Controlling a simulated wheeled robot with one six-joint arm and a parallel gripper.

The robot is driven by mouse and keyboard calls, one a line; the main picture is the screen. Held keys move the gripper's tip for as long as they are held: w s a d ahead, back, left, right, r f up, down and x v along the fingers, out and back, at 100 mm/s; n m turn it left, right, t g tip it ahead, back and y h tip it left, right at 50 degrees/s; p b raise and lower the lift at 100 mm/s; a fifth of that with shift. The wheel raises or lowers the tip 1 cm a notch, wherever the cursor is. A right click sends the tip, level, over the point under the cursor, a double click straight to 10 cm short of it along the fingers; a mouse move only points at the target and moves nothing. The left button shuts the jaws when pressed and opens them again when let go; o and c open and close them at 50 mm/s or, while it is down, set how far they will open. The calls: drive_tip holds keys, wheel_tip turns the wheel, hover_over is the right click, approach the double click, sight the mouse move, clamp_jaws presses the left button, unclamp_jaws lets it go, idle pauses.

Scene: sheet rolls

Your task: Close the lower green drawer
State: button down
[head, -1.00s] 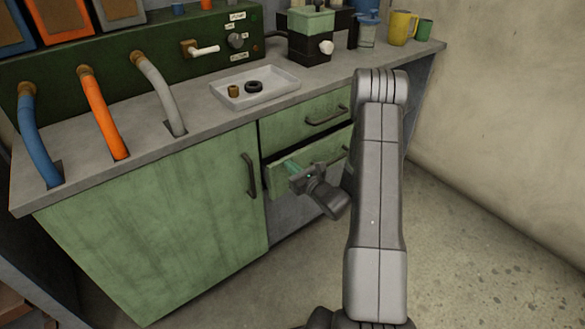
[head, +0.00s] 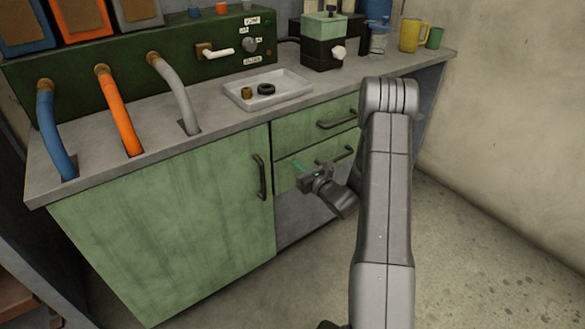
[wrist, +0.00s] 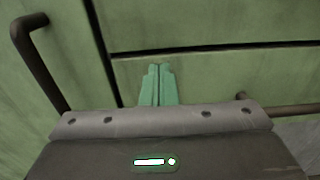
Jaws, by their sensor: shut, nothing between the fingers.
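The lower green drawer (head: 285,178) sits under the upper green drawer (head: 296,128) and looks flush, or nearly so, with the cabinet front. Its dark handle (head: 338,157) shows partly behind my arm. My gripper (head: 299,167) is in front of the left part of the lower drawer. In the wrist view my teal fingertips (wrist: 158,84) are together and empty, pointing at the lower drawer's front (wrist: 205,75) just below the dark gap under the upper drawer. I cannot tell if they touch it.
A green cabinet door (head: 170,215) with a vertical dark handle (head: 260,177) is left of the drawers; the handle also shows in the wrist view (wrist: 38,65). A white tray (head: 285,99) with small parts is on the counter. The floor at right is clear.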

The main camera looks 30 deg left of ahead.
drive_tip(key=p+v, duration=0.1)
drive_tip(key=v, duration=1)
drive_tip(key=shift+d+f, duration=0.2)
drive_tip(key=shift+s, duration=0.1)
drive_tip(key=x, duration=1.3)
drive_tip(key=shift+s+r, duration=0.1)
drive_tip(key=shift+r, duration=0.1)
drive_tip(key=shift+w+a, duration=0.35)
drive_tip(key=shift+a, duration=0.15)
drive_tip(key=shift+d, duration=0.1)
